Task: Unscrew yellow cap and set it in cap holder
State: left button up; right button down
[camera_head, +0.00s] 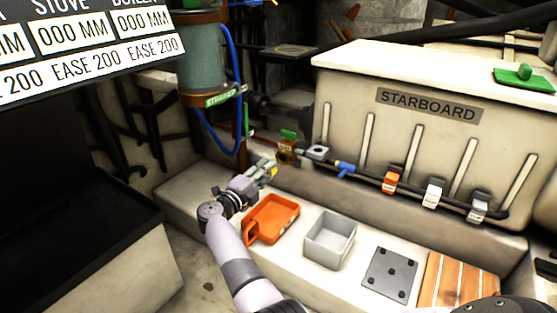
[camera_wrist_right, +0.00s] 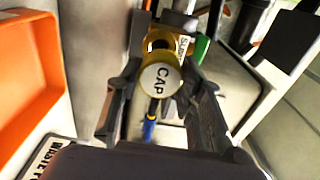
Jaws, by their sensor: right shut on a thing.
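The yellow cap (camera_wrist_right: 160,78), marked CAP, sits between the fingers of my right gripper (camera_wrist_right: 163,85) in the right wrist view. In the head view my right gripper (camera_head: 266,171) is shut on it beside the brass fitting (camera_head: 287,156) at the pipe's left end. A small yellow patch of the cap (camera_head: 274,171) shows there. A dark opening shows just behind the cap in the wrist view; I cannot tell whether cap and fitting still touch. No cap holder is labelled in view. My left gripper is not in view.
On the pale ledge stand an orange tray (camera_head: 249,238), a grey open box (camera_head: 312,251), a dark plate with studs (camera_head: 390,272) and a wooden slatted board (camera_head: 452,279). The pipe carries a blue-handled valve (camera_head: 345,169) and several clips. The STARBOARD tank (camera_head: 430,135) rises behind.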

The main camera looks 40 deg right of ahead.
jog(key=shift+s+a+p, duration=0.2)
jog(key=shift+a+p, duration=0.15)
jog(key=shift+a, duration=0.25)
dwell(0.7)
jog(key=shift+d, duration=0.1)
dwell(0.4)
jog(key=shift+b+x, duration=0.7)
jog(key=shift+x, duration=1.6)
jog(key=shift+p, duration=0.45)
jog(key=shift+b+x, duration=0.55)
jog(key=shift+x, duration=0.6)
jog(key=c, duration=1)
grip_release()
